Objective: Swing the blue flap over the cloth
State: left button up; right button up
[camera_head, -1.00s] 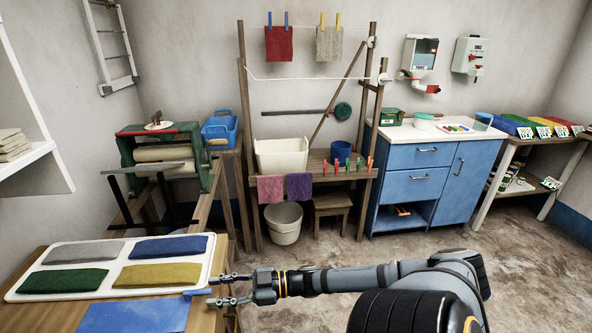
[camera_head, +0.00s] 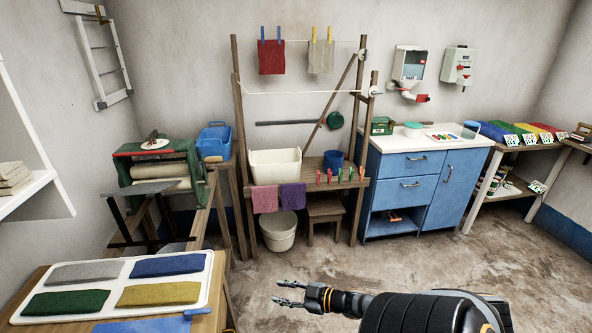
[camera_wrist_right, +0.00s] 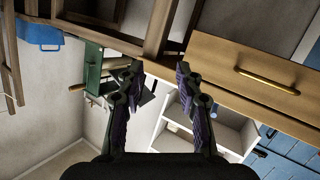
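The blue flap (camera_head: 150,327) lies flat at the front of the wooden table, cut off by the bottom edge of the head view. A small blue tab (camera_head: 198,312) sticks out at its right. Behind it, a white tray (camera_head: 113,283) holds a grey cloth (camera_head: 87,272), a blue cloth (camera_head: 168,265), a green cloth (camera_head: 65,302) and a yellow cloth (camera_head: 158,293). None of these cloths is covered. My right gripper (camera_head: 276,292) is off to the right of the table, apart from the flap, with its fingers open and empty; it also shows open in the right wrist view (camera_wrist_right: 160,70). My left gripper is out of view.
A green mangle (camera_head: 158,170) stands behind the table. A wooden rack with a white basin (camera_head: 275,168) and a blue cabinet (camera_head: 405,190) stand at the back. A bucket (camera_head: 279,230) sits on the floor. The floor right of the table is open.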

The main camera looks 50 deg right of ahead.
jog(key=shift+s+d+f+m+h, duration=0.2)
jog(key=shift+s+d+f+h, duration=0.15)
jog(key=shift+d+f, duration=0.15)
jog(key=shift+s+d+f+m+h, duration=0.2)
jog(key=shift+s+d+f+h, duration=0.15)
jog(key=shift+d+f, duration=0.15)
jog(key=shift+r, duration=0.1)
